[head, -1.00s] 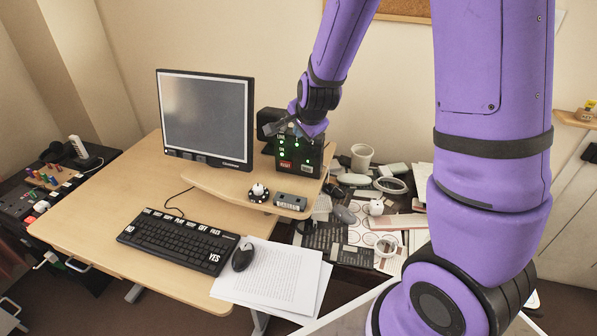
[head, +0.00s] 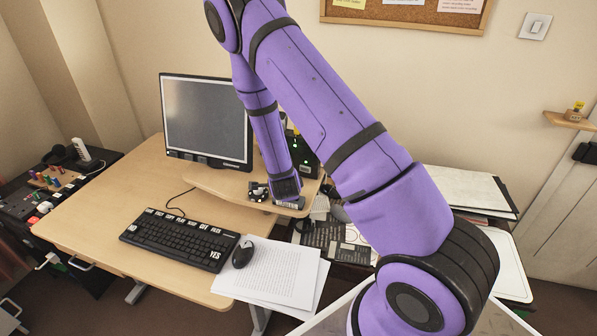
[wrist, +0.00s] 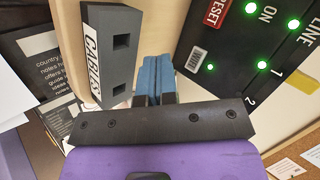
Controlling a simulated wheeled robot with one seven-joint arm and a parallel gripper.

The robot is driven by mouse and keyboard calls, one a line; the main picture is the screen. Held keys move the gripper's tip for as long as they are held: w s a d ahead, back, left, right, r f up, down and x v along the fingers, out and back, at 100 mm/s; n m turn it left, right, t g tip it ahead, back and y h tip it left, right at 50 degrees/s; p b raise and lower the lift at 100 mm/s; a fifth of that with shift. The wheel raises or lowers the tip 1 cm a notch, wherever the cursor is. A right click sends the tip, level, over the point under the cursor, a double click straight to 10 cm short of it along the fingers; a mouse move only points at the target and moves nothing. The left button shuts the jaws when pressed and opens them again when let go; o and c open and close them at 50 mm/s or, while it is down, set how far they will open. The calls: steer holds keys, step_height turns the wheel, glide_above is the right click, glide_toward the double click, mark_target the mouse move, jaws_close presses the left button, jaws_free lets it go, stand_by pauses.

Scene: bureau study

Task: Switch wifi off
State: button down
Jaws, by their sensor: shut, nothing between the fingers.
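A black box (head: 305,160) stands on the desk's raised shelf, partly hidden behind my arm. In the wrist view the box (wrist: 225,75) fills the upper right, with glowing green lights, the words LINE and ON, the numbers 1 and 2, and a red RESET label (wrist: 214,12).
A round black-and-white knob (head: 258,191) sits left of the block. A monitor (head: 206,118) stands on the left, with a keyboard (head: 180,237), mouse (head: 243,254) and papers (head: 270,278) in front. Clutter covers the lower surface right of the shelf. A wall switch (head: 535,26) is at upper right.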

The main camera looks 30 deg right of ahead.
mark_target(303, 170)
steer(key=shift+s+a+f, duration=0.1)
steer(key=shift+s+f, duration=0.05)
steer(key=shift+f, duration=0.6)
steer(key=shift+w+d, duration=0.8)
steer(key=shift+d, duration=0.45)
steer(key=shift+w+d, duration=0.75)
steer(key=shift+d, duration=0.5)
steer(key=shift+w+d, duration=0.8)
steer(key=shift+d, duration=0.45)
steer(key=shift+d, duration=0.15)
steer(key=shift+w+d, duration=0.2)
steer(key=shift+d, duration=0.05)
steer(key=shift+w+d+r, duration=0.25)
steer(key=shift+d+r, duration=0.05)
steer(key=shift+d, duration=0.35)
steer(key=shift+s+a+f, duration=0.1)
steer(key=shift+s+a, duration=0.1)
steer(key=shift+a, duration=0.15)
stand_by(0.6)
steer(key=shift+s+a+f, duration=0.1)
steer(key=shift+s+a, duration=0.35)
steer(key=shift+a, duration=0.35)
steer(key=shift+s+a, duration=0.45)
steer(key=shift+a, duration=0.3)
steer(key=shift+s+a+f, duration=0.1)
steer(key=shift+s+a, duration=0.35)
steer(key=shift+a, duration=0.35)
